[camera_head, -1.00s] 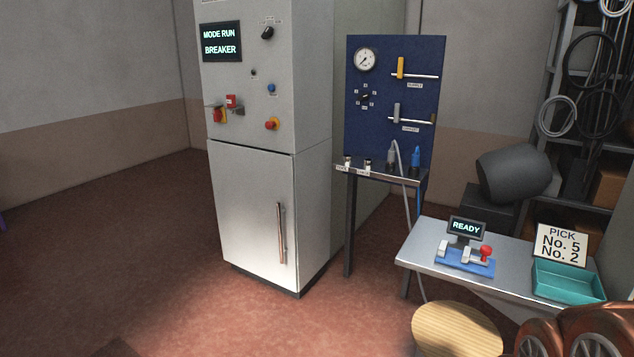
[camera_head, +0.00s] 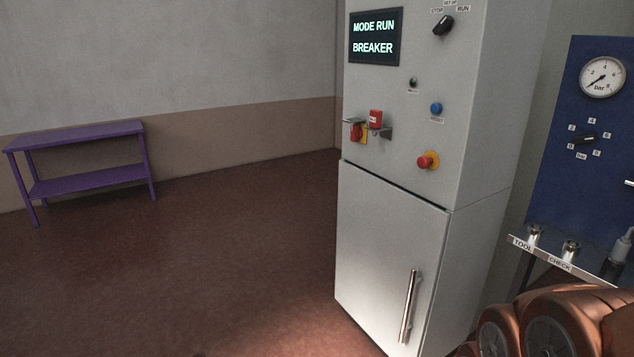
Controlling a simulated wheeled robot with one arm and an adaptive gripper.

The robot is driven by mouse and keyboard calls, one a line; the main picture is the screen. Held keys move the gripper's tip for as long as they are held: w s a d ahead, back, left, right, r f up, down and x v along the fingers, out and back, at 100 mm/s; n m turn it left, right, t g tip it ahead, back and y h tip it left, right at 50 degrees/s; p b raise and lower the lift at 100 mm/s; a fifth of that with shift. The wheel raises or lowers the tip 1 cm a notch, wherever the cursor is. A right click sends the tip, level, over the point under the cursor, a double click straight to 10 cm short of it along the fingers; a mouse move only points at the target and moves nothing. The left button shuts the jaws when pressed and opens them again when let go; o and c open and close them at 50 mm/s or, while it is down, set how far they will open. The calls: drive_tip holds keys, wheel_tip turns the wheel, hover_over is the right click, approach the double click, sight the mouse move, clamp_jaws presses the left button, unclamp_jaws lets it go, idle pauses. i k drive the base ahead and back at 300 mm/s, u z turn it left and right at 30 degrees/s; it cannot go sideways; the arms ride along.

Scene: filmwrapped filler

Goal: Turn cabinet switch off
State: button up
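The grey control cabinet (camera_head: 390,220) stands right of centre. Its lit screen (camera_head: 376,37) reads "MODE RUN" and "BREAKER". A black rotary mode switch (camera_head: 443,25) sits at the upper right of the panel, with labels around it including "RUN"; its pointer slants towards the upper right. Below the screen is a red-and-yellow switch (camera_head: 357,132) with a red tag-like piece (camera_head: 375,119) beside it on a small bracket. A red mushroom button (camera_head: 426,161) on a yellow ring, a blue button (camera_head: 436,109) and a small dark keyhole-like fitting (camera_head: 413,83) are also there. My gripper is not in view.
My copper-coloured arm links show at the bottom right. A blue gauge panel (camera_head: 560,190) with a shelf (camera_head: 545,251) labelled "TOOL" and "CHECK" stands on the right. A purple bench (camera_head: 85,185) stands by the left wall. The floor left of the cabinet is clear.

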sight(357, 133)
drive_tip(key=u, duration=0.45)
drive_tip(key=i, duration=0.75)
drive_tip(key=u, duration=1)
drive_tip(key=i, duration=1.55)
drive_tip(key=z, duration=0.45)
